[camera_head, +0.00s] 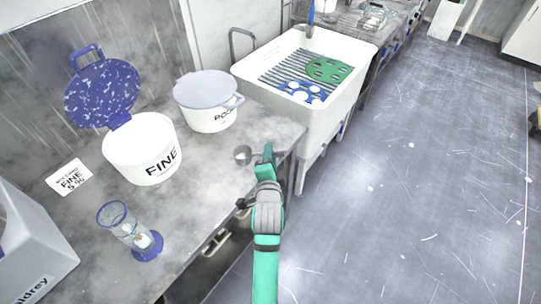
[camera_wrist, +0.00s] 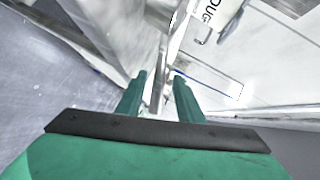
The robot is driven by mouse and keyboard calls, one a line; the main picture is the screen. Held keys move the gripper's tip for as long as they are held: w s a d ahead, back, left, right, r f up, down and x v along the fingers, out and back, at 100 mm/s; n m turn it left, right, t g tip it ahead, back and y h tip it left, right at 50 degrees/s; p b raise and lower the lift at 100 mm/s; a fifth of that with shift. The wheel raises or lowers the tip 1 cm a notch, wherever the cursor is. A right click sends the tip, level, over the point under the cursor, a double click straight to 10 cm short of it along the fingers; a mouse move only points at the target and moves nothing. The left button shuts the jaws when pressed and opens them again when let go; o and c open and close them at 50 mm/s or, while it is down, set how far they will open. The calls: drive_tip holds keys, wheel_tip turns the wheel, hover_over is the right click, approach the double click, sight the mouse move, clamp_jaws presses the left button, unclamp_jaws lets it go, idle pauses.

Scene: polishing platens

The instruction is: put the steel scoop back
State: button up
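The steel scoop (camera_head: 243,153) shows in the head view as a small round grey bowl near the front edge of the worktop, just left of my gripper's tip. Its handle is not clearly seen. My gripper (camera_head: 266,154) is green and reaches over the worktop's edge beside the scoop. In the wrist view the two green fingers (camera_wrist: 160,88) stand apart, with a pale grey bar running in the gap between them. I cannot tell whether that bar is the scoop's handle or an edge behind; no finger clearly touches it.
On the worktop (camera_head: 215,160) stand a white FINE tub (camera_head: 143,152) with its speckled blue lid raised, a closed ROUGH tub (camera_head: 207,104), a blue-rimmed glass (camera_head: 122,222) and a label card (camera_head: 69,178). A white sink (camera_head: 335,108) adjoins at right. The floor (camera_head: 430,180) is clear.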

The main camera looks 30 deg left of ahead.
drive_tip(key=v, duration=1.1)
drive_tip(key=s+d+f+n+t+h, duration=0.1)
drive_tip(key=s+d+f+n+h, duration=0.1)
drive_tip(key=s+d+f, duration=0.45)
drive_tip(key=s+d+f+n+t+h, duration=0.1)
drive_tip(key=s+d+f+n+h, duration=0.15)
drive_tip(key=d, duration=0.65)
drive_tip(key=s+d+n+h, duration=0.1)
drive_tip(key=s+d, duration=0.3)
drive_tip(key=s, duration=0.4)
drive_tip(key=s+d+n+h, duration=0.2)
drive_tip(key=s+d, duration=0.3)
drive_tip(key=s, duration=0.4)
drive_tip(key=shift+s+n+t, duration=0.35)
drive_tip(key=shift+n+t, duration=0.05)
drive_tip(key=shift+n, duration=0.15)
drive_tip(key=shift+d, duration=0.15)
